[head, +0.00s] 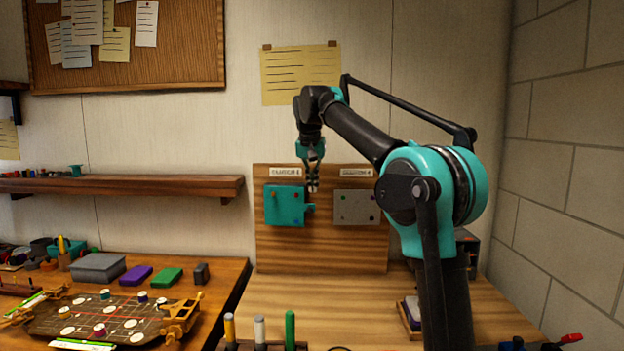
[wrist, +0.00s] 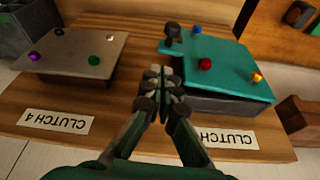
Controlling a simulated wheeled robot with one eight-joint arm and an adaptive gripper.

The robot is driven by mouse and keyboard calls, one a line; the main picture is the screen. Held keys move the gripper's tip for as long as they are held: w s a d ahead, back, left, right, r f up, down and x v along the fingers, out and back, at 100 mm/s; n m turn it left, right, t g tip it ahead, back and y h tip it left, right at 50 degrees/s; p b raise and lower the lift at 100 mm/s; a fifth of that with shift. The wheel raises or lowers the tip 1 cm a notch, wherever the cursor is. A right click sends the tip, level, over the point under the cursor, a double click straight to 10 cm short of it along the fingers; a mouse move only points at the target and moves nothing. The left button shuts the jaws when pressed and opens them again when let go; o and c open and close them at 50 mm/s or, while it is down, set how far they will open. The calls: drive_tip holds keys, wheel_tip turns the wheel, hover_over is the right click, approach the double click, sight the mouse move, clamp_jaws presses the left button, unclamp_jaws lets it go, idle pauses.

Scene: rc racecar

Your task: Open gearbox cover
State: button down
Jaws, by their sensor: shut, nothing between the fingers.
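The teal gearbox cover (head: 284,207) is on the left of an upright wooden board (head: 320,255), with a small tab at its right edge. In the wrist view the teal cover (wrist: 228,72) appears upside down at right, on a dark box body, with red, blue and yellow knobs and a dark peg (wrist: 172,34) near its edge. A flat grey plate (head: 356,208) with coloured knobs is on the board's right. My gripper (head: 313,186) is shut and empty, near the cover's upper right edge; in the wrist view its fingertips (wrist: 158,80) show between plate and cover.
Clutch labels (head: 286,172) sit above both panels. A wooden bench (head: 300,300) extends below the board, with several upright pens (head: 290,330) at its front. A shelf (head: 120,186) is left of the board.

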drive_tip(key=shift+x, duration=2.75)
drive_tip(key=shift+s, duration=0.1)
